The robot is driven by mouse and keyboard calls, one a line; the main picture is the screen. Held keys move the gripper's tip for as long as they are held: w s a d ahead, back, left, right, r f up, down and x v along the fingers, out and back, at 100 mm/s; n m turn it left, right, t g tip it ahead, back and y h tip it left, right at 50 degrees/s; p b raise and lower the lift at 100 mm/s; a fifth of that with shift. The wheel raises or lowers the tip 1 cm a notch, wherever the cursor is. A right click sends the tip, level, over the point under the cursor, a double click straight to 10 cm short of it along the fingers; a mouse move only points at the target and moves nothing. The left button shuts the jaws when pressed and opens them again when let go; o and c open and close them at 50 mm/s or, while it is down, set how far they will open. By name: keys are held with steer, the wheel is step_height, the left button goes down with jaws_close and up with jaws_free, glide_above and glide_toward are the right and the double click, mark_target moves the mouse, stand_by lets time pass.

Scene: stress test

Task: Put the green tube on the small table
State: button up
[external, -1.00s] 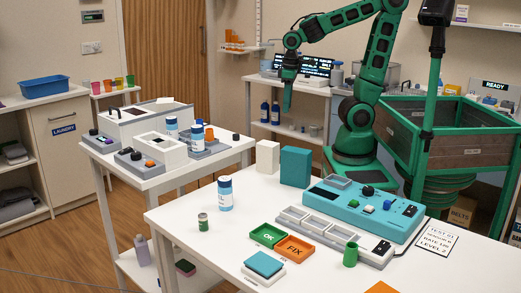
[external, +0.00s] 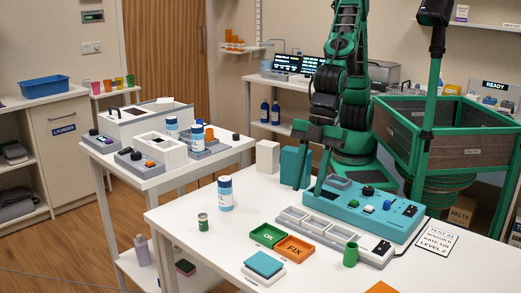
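The green tube (external: 350,254) stands upright on the large white table, against or close to the front edge of the grey tray strip (external: 318,228). A smaller white table (external: 100,149) stands to the left behind the large one, with devices and bottles on it. My gripper (external: 310,188) points down with its two fingers apart and nothing between them. It is above the back left of the large table, near the teal block and the blue panel, behind and left of the tube. Its exact height is hard to tell.
A blue control panel (external: 372,210) lies behind the tube.

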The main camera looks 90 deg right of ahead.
steer(key=n, duration=0.2)
glide_toward(349, 261)
step_height(349, 261, up, 3)
steer(key=d, duration=0.2)
steer(key=shift+g+y, duration=0.4)
steer(key=shift+y, duration=0.1)
steer(key=x, duration=1.1)
steer(key=shift+s+d+f, duration=0.1)
steer(key=shift+d, duration=0.2)
steer(key=c, duration=0.9)
steer(key=shift+r, duration=0.4)
steer(key=r, duration=0.2)
steer(key=s+r, duration=0.1)
steer(key=r, duration=0.1)
steer(key=shift+a, duration=0.1)
steer(key=s+r, duration=0.6)
steer(key=s, duration=0.4)
steer(key=shift+s+a, duration=0.3)
steer(key=shift+a, duration=0.15)
